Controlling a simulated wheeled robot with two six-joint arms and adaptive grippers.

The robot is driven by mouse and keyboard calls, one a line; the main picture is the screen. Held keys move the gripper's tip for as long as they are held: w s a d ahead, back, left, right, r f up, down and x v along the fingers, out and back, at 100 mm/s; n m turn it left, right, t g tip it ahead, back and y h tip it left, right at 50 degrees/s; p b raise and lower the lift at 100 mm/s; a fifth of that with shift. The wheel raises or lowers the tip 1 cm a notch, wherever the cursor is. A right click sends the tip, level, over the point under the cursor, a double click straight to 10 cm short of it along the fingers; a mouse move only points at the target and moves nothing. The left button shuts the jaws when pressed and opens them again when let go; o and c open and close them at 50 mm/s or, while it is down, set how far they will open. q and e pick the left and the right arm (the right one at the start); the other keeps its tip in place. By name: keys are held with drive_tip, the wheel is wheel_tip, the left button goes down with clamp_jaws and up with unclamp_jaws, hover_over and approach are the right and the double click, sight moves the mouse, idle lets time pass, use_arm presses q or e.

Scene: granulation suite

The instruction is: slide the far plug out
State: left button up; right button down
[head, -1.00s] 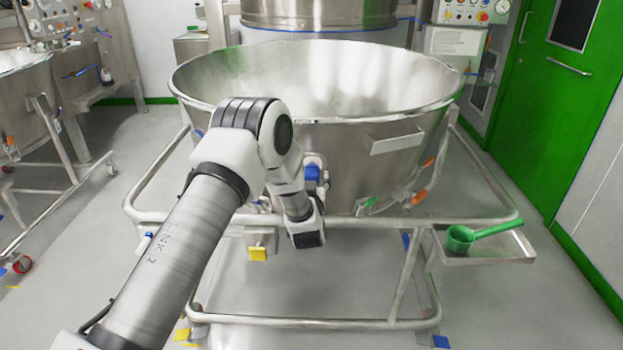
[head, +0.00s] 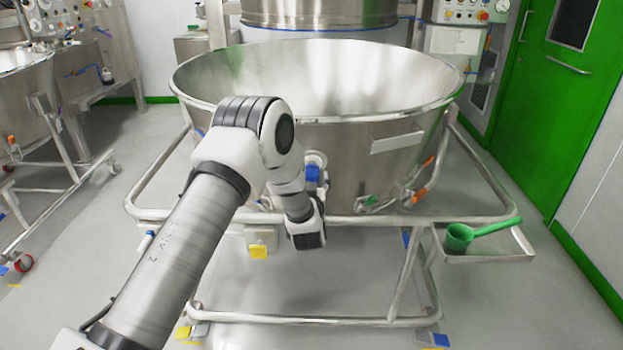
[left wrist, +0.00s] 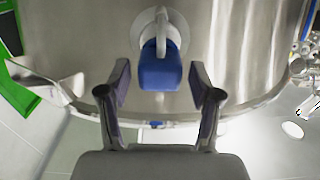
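A blue plug-like block (left wrist: 160,70) hangs below a pale round fitting (left wrist: 160,32) on the steel bowl's outer wall. In the head view the blue block (head: 313,174) shows just beside my left wrist, on the near side of the bowl. My left gripper (left wrist: 159,80) is open, with one finger on each side of the block and a visible gap on both sides. In the head view the fingers are hidden behind my wrist. I cannot tell from these frames whether this block is the far plug. My right gripper is out of view.
The large steel bowl (head: 400,160) sits in a tubular trolley frame (head: 440,219). Orange (head: 419,196) and green (head: 367,202) pieces are at its lower right. A side tray (head: 490,255) holds a green scoop (head: 460,236). A yellow tag (head: 258,251) hangs low near my arm.

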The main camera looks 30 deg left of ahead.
use_arm(q)
drive_tip(key=v, duration=1.2)
drive_tip(key=s+d+f+m+g+h, duration=0.25)
drive_tip(key=s+f, duration=0.35)
drive_tip(key=f, duration=0.4)
drive_tip(key=s+d+f+m+g+h, duration=0.1)
drive_tip(key=s+d+f+g+h, duration=0.15)
drive_tip(key=s+f, duration=0.5)
drive_tip(key=s+d+f+m+g+h, duration=0.1)
drive_tip(key=s+d+f+g+h, duration=0.35)
drive_tip(key=s+f, duration=0.6)
drive_tip(key=s+d+m+g, duration=0.1)
drive_tip(key=s+d+g, duration=0.2)
drive_tip(key=s+g, duration=0.5)
wheel_tip(320, 180, up, 13)
drive_tip(key=s+t+p, duration=0.2)
drive_tip(key=p, duration=1)
drive_tip(key=shift+s+a, duration=0.2)
